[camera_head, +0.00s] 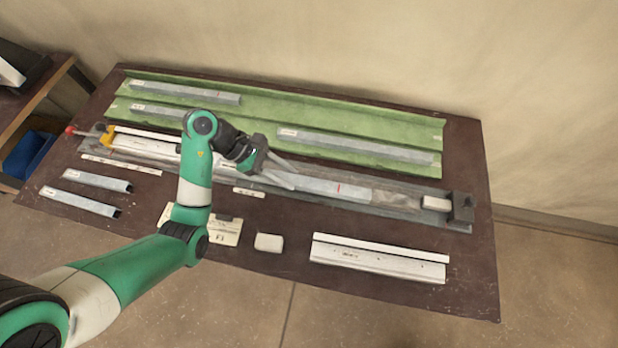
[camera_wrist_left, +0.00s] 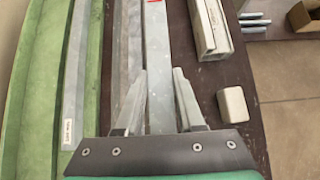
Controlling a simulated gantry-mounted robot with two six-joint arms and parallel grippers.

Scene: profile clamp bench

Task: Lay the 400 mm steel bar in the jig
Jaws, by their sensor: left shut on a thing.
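A grey steel bar (camera_head: 318,187) with a red mark lies lengthwise along the jig (camera_head: 412,208), a long grey bed with an end stop (camera_head: 461,206) at its right and a yellow clamp with a red knob at its left. My left gripper (camera_head: 283,178) is shut on the bar. In the left wrist view the bar (camera_wrist_left: 157,65) runs between the two fingers (camera_wrist_left: 158,108). I cannot tell whether the bar rests on the bed or hangs just above it. The bar's left part is hidden behind my gripper. My right gripper is not in view.
A green tray (camera_head: 270,112) behind the jig holds several grey bars. Two short bars (camera_head: 98,180) lie front left. A white profile (camera_head: 378,262) and a small white block (camera_head: 268,242) lie in front. A pale block (camera_head: 436,203) sits by the end stop.

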